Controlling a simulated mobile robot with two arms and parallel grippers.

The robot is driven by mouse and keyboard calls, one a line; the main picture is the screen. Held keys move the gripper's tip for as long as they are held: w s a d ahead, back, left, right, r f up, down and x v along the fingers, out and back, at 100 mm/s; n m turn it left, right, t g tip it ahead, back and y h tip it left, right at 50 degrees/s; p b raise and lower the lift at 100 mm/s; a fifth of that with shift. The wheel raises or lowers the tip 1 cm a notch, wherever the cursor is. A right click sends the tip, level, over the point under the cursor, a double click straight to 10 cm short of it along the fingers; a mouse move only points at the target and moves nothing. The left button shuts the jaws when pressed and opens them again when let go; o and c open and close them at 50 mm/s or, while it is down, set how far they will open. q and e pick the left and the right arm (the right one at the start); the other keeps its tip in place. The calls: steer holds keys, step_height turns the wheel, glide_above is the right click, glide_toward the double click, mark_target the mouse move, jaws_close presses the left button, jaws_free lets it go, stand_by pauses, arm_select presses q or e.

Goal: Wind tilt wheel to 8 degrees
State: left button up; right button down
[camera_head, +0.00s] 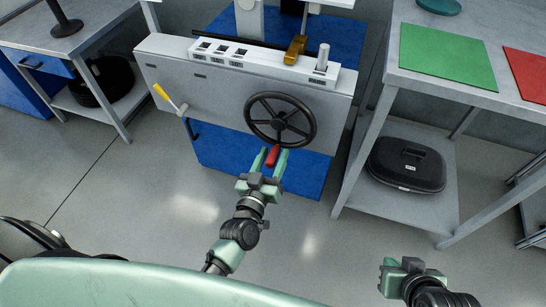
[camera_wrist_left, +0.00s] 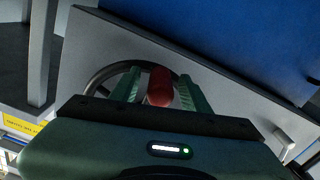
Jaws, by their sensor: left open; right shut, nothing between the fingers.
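The tilt wheel (camera_head: 281,119) is a black spoked handwheel on the front of the grey machine panel. A red handle (camera_head: 272,155) sticks out at the wheel's lower rim. My left gripper (camera_head: 271,158) is open, with its green fingers on either side of the red handle. In the left wrist view the red handle (camera_wrist_left: 160,87) lies between the two fingers (camera_wrist_left: 158,90), and part of the wheel's rim (camera_wrist_left: 105,75) shows behind. I cannot tell whether the fingers touch it. My right gripper (camera_head: 393,272) is shut and empty, low at the right, away from the machine. I cannot read a tilt angle.
A yellow-handled lever (camera_head: 163,92) juts from the panel left of the wheel. A white control strip (camera_head: 230,54) tops the panel. A right bench (camera_head: 470,92) carries green and red mats, with a black case (camera_head: 407,165) on its shelf. The floor (camera_head: 150,190) in front is clear.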

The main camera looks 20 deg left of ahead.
arm_select(q)
steer(key=shift+w, duration=0.1)
jaws_close()
steer(key=shift+f, duration=0.1)
stand_by(1.3)
